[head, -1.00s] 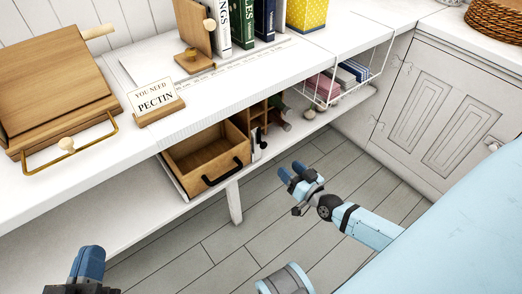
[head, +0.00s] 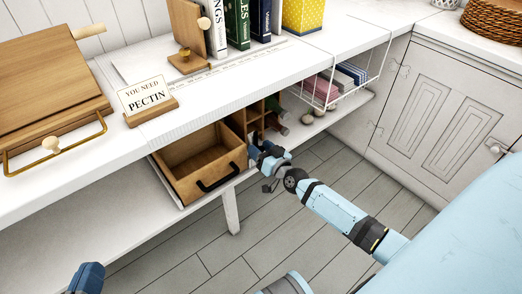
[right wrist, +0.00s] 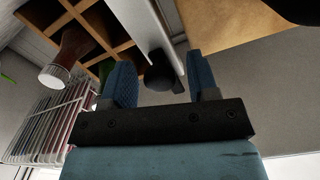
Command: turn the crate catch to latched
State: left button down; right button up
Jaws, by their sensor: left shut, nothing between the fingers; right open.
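The open wooden crate (head: 178,187) with a black handle sits on the lower shelf. In the right wrist view a dark round knob (right wrist: 158,76), which looks like the catch, stands beside a pale upright strip. My right gripper (head: 263,151) is open at the crate's right side. Its fingers (right wrist: 163,85) lie on either side of the knob in the right wrist view; I cannot tell whether they touch it. In the head view the gripper hides the catch. My left gripper (head: 88,278) is shut and empty at the lower left, away from the crate.
A wooden divided rack (head: 270,108) with bottles stands right of the crate. A white wire basket (head: 330,97) with folded cloths hangs further right. The floor in front is clear.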

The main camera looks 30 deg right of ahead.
jog(key=c, duration=0.9)
